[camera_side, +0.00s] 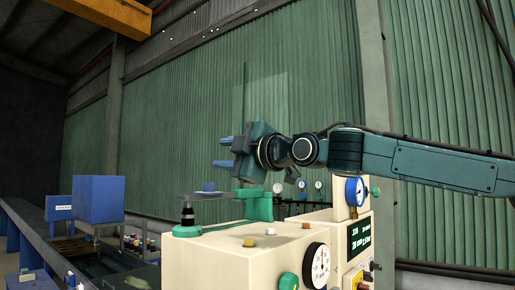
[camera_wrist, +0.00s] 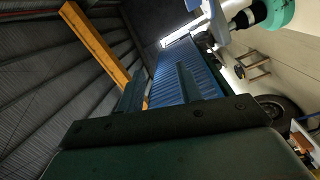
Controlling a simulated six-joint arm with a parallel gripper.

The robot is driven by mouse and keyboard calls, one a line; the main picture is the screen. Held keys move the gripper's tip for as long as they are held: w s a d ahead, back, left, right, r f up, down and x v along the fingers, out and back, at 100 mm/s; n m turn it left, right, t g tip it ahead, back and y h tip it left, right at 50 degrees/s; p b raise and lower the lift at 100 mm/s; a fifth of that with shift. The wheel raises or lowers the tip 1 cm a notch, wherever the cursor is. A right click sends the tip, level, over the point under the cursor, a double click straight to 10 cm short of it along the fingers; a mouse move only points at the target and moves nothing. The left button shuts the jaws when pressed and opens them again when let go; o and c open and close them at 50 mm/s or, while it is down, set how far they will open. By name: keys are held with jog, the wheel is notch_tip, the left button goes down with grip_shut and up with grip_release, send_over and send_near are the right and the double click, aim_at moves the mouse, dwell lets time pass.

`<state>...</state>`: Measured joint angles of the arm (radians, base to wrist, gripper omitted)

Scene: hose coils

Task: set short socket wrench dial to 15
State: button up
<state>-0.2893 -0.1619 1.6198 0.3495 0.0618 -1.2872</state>
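In the side view my gripper (camera_side: 217,152) is at mid-height above the cream machine, pointing left. Its two blue fingers are apart with nothing between them. In the wrist view the fingers (camera_wrist: 158,72) also stand apart and empty. A white round dial (camera_side: 318,265) with red marks is on the machine's front, beside a green knob (camera_side: 288,282); its reading is too small to tell. On the machine's top left, a black socket-like post (camera_side: 187,214) stands on a green base under a flat grey arm (camera_side: 210,196). I cannot tell which part is the short socket wrench dial.
The cream machine (camera_side: 210,265) also carries a blue-rimmed gauge (camera_side: 354,191), a dark display with green text (camera_side: 360,235) and a green bracket (camera_side: 257,206). Blue boxes (camera_side: 98,198) stand at the left. The air around my gripper is clear.

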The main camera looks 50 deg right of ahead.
jog(key=s+d+f+n+h, duration=0.1)
jog(key=s+f+h, duration=0.1)
jog(key=s, duration=0.3)
jog(key=shift+s+f+n+g+h, duration=0.3)
jog(key=shift+s+f+g+h, duration=0.1)
jog(key=shift+h, duration=0.1)
jog(key=shift+d, duration=0.1)
jog(key=shift+w+d, duration=0.1)
grip_shut()
jog(key=shift+s+d+f+n+y, duration=0.2)
jog(key=shift+d+f+n+y, duration=0.2)
jog(key=shift+f+n+y, duration=0.6)
jog(key=shift+s+d+f+n+y, duration=0.25)
jog(key=shift+d+f+n+y, duration=0.3)
jog(key=shift+y, duration=0.9)
jog(key=shift+s+d+f+n+y, duration=0.25)
jog(key=shift+f+n+y, duration=0.5)
jog(key=shift+y, duration=0.5)
jog(key=shift+r, duration=0.15)
